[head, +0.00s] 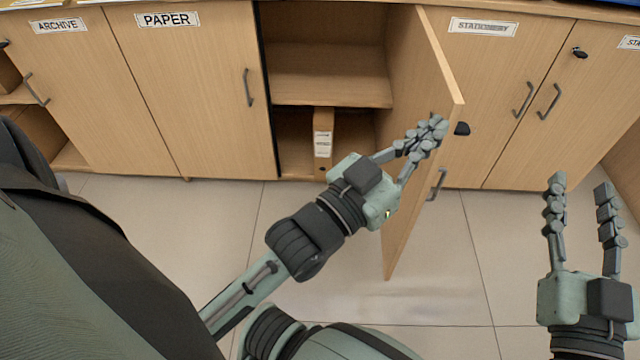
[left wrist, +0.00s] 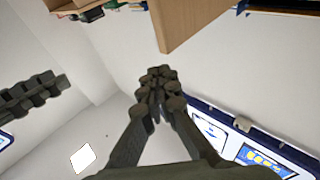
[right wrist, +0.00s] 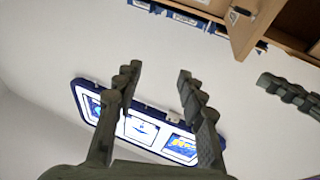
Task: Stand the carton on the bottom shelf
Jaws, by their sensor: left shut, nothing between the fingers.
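A narrow brown carton (head: 323,155) with a white label stands upright on the bottom shelf (head: 293,160) of the open cabinet, next to the left of the opening's middle. My left gripper (head: 436,128) is shut and empty. Its fingertips overlap the upper outer edge of the open cabinet door (head: 408,212); I cannot tell whether they touch it. The left gripper's closed fingers also show in the left wrist view (left wrist: 158,78). My right gripper (head: 581,185) is open and empty at the right, over the floor; its parted fingers show in the right wrist view (right wrist: 157,75).
The upper shelf (head: 330,88) of the cabinet looks empty. Closed doors labelled PAPER (head: 190,90) and STATIONERY (head: 485,70) flank the opening. The open door projects toward me on the right of the opening. The tiled floor (head: 340,295) in front is clear.

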